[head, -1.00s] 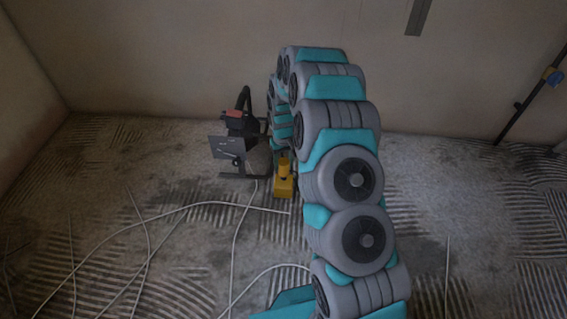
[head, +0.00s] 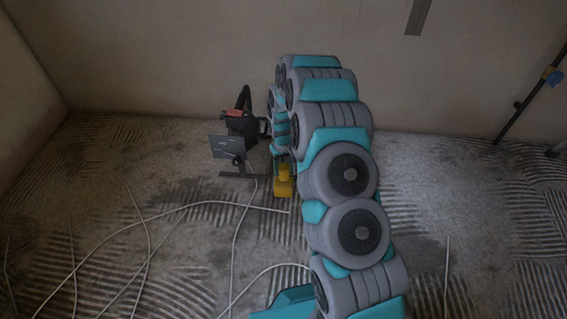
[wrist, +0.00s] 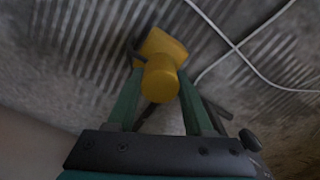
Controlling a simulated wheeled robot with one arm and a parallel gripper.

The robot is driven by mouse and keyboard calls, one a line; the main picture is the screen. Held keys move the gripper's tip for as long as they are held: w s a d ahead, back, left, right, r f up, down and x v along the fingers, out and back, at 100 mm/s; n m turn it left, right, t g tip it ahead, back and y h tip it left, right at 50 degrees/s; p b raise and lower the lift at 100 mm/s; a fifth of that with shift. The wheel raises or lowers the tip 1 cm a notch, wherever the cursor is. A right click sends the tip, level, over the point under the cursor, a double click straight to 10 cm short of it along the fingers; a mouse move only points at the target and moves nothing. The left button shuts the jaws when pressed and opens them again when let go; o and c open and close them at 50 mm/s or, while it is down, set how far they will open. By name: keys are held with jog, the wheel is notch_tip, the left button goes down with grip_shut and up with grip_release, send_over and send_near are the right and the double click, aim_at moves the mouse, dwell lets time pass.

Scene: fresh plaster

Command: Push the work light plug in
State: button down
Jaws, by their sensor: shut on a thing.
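A yellow plug (wrist: 161,84) is between the two green fingers of my gripper (wrist: 160,92), which is shut on it. Just beyond it in the wrist view is a yellow socket block (wrist: 162,44). In the head view the block (head: 284,188) sits on the floor, with the yellow plug (head: 283,170) upright over it and my gripper above. The join between plug and block is hidden, so I cannot tell how deep the plug sits. The work light (head: 236,140), dark with a red part, stands on the floor just left of the block.
Thin pale cables (head: 235,250) run over the ridged, dusty floor, left of and in front of the block. A bare wall (head: 170,60) rises behind. A dark stand (head: 525,105) leans at the right. Floor to the right of my arm is mostly clear.

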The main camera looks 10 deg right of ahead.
aim_at(283, 167)
jog(key=shift+f, duration=1.1)
jog(key=shift+c, duration=1.4)
grip_release()
notch_tip(283, 167, up, 8)
jog(key=shift+f+p, duration=0.15)
jog(key=shift+p, duration=0.3)
